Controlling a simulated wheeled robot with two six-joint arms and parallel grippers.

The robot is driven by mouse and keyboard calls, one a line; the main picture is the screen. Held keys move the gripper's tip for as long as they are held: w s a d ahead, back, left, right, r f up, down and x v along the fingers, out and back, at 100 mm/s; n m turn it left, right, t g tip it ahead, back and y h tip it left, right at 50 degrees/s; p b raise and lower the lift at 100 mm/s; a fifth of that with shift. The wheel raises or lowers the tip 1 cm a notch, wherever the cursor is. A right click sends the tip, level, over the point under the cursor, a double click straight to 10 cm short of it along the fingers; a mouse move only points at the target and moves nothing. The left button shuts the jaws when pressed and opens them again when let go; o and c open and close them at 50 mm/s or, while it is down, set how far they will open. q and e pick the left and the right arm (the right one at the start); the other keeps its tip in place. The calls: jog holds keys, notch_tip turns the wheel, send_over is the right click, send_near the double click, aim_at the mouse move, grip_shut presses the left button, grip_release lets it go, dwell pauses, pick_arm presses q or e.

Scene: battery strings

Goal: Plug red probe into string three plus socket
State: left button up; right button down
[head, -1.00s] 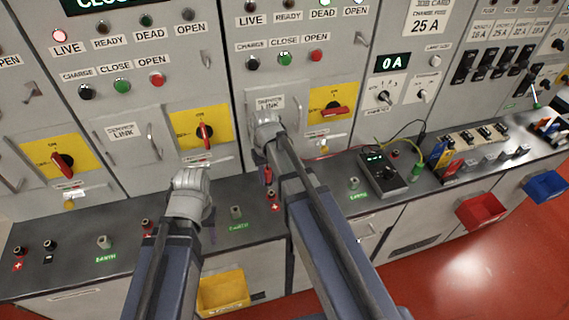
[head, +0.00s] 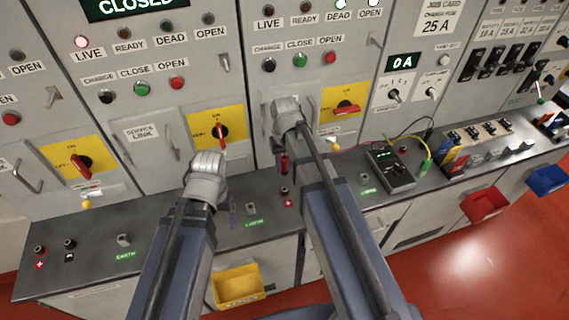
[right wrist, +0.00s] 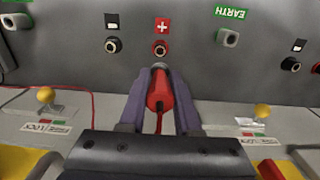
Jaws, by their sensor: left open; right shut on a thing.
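My right gripper (right wrist: 160,105) is shut on the red probe (right wrist: 160,88), its two purple fingers on either side of the red handle. The probe's metal tip points at the socket with the red plus label (right wrist: 161,47) and looks a little apart from it. In the head view the probe (head: 285,163) hangs above that plus socket (head: 284,190) on the bench. No string number is readable by the socket. My left gripper (head: 232,214) is open and empty over the bench to the left; my arm hides part of it.
A black-labelled socket (right wrist: 113,45) and an earth post (right wrist: 229,37) flank the plus socket. A meter (head: 391,171) with leads stands on the bench to the right. Cabinet doors with yellow-plated switches (head: 217,127) rise behind. Yellow (head: 238,286) and red (head: 485,204) bins hang in front.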

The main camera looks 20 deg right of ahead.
pick_arm(q)
jog(key=shift+f, duration=0.1)
pick_arm(e)
jog(key=shift+f, duration=0.1)
pick_arm(q)
notch_tip(320, 180, down, 6)
jog(key=b, duration=0.6)
pick_arm(e)
notch_tip(320, 180, down, 6)
jog(key=shift+r, duration=0.2)
pick_arm(q)
jog(key=shift+f+b, duration=1.55)
jog(key=shift+b, duration=0.1)
pick_arm(e)
jog(key=shift+f, duration=1.7)
jog(key=c, duration=0.5)
grip_release()
pick_arm(q)
jog(key=shift+r, duration=0.15)
pick_arm(e)
jog(key=shift+r, duration=0.1)
notch_tip(320, 180, up, 8)
jog(key=p, duration=0.8)
pick_arm(q)
notch_tip(320, 180, up, 8)
jog(key=shift+f, duration=0.25)
pick_arm(e)
jog(key=shift+f, duration=0.2)
